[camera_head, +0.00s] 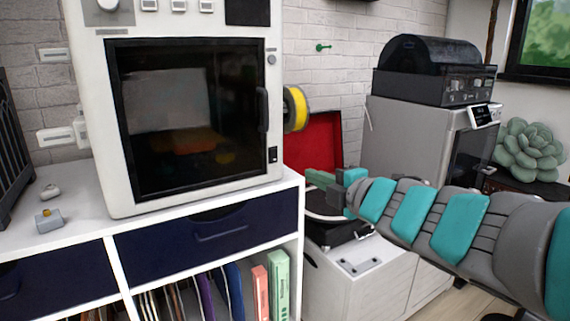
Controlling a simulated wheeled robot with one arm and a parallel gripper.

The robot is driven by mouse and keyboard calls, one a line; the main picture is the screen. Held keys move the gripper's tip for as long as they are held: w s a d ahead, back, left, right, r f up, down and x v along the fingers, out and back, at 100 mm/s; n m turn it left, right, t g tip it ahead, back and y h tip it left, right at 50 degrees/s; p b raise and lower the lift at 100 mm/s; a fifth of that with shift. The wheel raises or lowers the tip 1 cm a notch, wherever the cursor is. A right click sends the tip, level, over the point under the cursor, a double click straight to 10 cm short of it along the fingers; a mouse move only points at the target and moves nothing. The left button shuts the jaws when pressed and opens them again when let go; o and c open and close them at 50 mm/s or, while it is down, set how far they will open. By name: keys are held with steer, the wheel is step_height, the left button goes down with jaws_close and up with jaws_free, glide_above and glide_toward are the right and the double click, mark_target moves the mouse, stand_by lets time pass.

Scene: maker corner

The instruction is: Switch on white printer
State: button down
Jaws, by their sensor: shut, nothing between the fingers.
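The white printer (190,30) stands on the white shelf unit at left, its dark glass door (185,115) closed. A small black switch (273,155) sits low on the right of its front frame; its position is too small to tell. A knob and several small buttons are along its top panel. My arm reaches in from the right. My gripper (322,180) is shut and empty, to the right of the printer's lower right corner and apart from the switch in the picture.
A yellow spool (295,108) sticks out at the printer's right side. An open red-lined case (312,140) is behind my gripper. A grey machine (415,140) with a black unit (432,72) on top stands at right. A small grey box (48,220) lies on the shelf top.

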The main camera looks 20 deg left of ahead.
mark_target(275, 160)
steer(key=shift+a, duration=0.1)
steer(key=x, duration=1.4)
steer(key=shift+w+b, duration=0.1)
steer(key=shift+b, duration=0.2)
steer(key=shift+f, duration=0.1)
steer(key=b, duration=0.1)
steer(key=f+b, duration=0.1)
steer(key=b, duration=0.1)
steer(key=shift+w+t, duration=0.2)
steer(key=shift+t, duration=0.1)
steer(key=shift+r, duration=0.45)
steer(key=shift+s+f+b, duration=0.15)
steer(key=shift+f+b, duration=0.05)
steer(key=shift+b, duration=0.2)
steer(key=f+v, duration=0.2)
steer(key=v, duration=1.1)
steer(key=shift+s+d+f+b, duration=0.15)
steer(key=shift+d+b, duration=0.3)
steer(key=shift+d, duration=0.1)
